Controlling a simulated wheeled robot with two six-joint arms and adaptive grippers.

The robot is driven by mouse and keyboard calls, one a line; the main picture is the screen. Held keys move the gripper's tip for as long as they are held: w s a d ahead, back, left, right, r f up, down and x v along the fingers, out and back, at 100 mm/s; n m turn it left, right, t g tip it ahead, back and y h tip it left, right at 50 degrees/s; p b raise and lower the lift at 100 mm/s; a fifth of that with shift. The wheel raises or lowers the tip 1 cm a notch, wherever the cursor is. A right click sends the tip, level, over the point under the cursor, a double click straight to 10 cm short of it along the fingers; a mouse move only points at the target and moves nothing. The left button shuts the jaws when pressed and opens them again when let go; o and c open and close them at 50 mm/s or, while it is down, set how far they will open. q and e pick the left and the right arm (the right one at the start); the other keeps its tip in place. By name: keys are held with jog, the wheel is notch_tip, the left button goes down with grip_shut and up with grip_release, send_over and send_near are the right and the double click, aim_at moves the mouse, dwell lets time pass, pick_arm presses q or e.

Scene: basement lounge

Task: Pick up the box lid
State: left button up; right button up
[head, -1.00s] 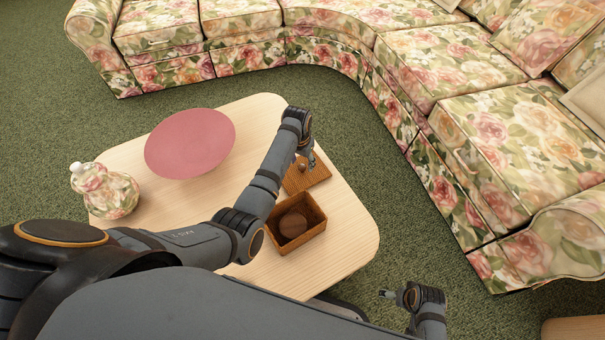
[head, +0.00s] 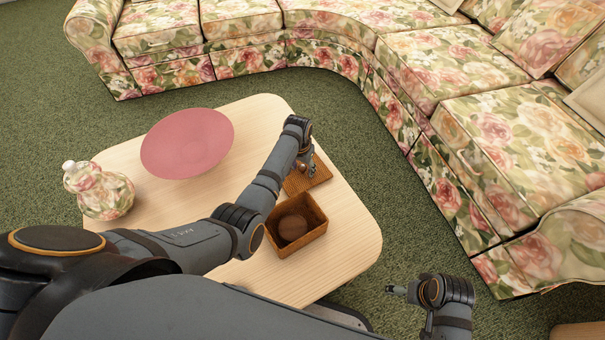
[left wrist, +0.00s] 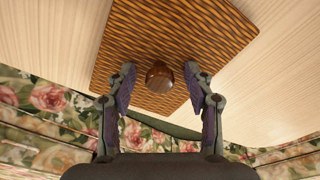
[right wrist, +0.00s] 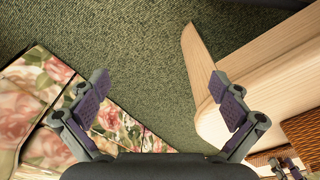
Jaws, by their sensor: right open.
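The box lid (head: 321,176) is a flat brown woven square lying on the table beside the box. Its round brown knob (left wrist: 160,76) shows in the left wrist view. My left gripper (head: 307,168) is over the lid; in the left wrist view its spread fingers (left wrist: 161,78) stand on either side of the knob, with gaps showing. The open woven box (head: 313,234) holds a round brown thing (head: 292,228). My right gripper (head: 392,290) is beyond the table's right edge, open and empty; its parted fingers (right wrist: 160,95) show in the right wrist view.
The pale wooden table (head: 350,240) also bears a pink round plate or bowl (head: 187,144) and a floral lidded jar (head: 104,195). A floral sofa (head: 460,130) curves around the back and right. Green carpet lies between.

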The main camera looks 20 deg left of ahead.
pick_arm(q)
grip_shut()
dwell(0.3)
